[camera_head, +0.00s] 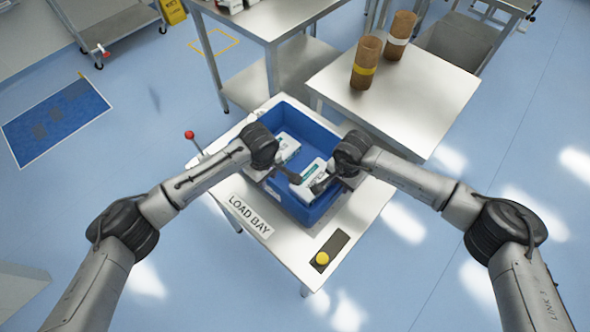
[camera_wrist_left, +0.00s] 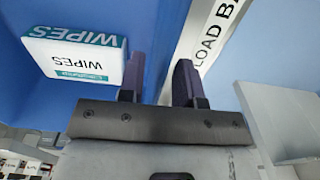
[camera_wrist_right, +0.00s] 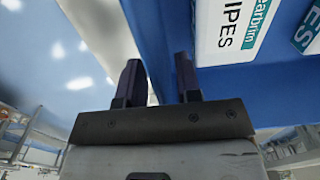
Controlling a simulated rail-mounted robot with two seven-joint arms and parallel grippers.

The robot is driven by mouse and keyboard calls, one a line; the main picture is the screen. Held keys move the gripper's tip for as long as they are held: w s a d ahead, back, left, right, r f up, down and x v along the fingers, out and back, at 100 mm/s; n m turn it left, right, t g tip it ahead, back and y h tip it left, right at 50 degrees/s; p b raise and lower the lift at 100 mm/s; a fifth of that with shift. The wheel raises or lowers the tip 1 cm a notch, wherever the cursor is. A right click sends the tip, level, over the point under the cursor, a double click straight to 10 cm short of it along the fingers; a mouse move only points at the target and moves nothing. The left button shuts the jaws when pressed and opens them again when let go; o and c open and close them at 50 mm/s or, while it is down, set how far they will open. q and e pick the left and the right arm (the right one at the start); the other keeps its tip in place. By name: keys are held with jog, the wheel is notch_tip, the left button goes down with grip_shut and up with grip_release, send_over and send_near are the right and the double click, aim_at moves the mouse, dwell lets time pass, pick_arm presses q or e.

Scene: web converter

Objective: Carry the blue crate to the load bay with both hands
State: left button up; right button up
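The blue crate (camera_head: 318,208) sits upright on the load bay table (camera_head: 290,252), with several white and teal WIPES packs in it. One pack (camera_wrist_left: 72,58) shows in the left wrist view and another (camera_wrist_right: 232,30) in the right wrist view. My left gripper (camera_wrist_left: 158,80) is at the crate's left wall, and my right gripper (camera_wrist_right: 158,82) is at its right wall. In each wrist view the two fingers stand apart with blue crate wall between them. Whether the fingers press on the wall cannot be seen.
The LOAD BAY label (camera_head: 249,216) is on the table's front left. A yellow button (camera_head: 322,258) is on the front corner, and a red-knobbed lever (camera_head: 189,134) stands at the left. A steel table with brown rolls (camera_head: 366,62) adjoins at the back right.

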pick_arm(q)
jog(key=shift+r, duration=0.1)
notch_tip(320, 180, up, 12)
pick_arm(e)
notch_tip(320, 180, up, 12)
dwell(1.1)
jog(key=shift+a, duration=0.1)
dwell(0.4)
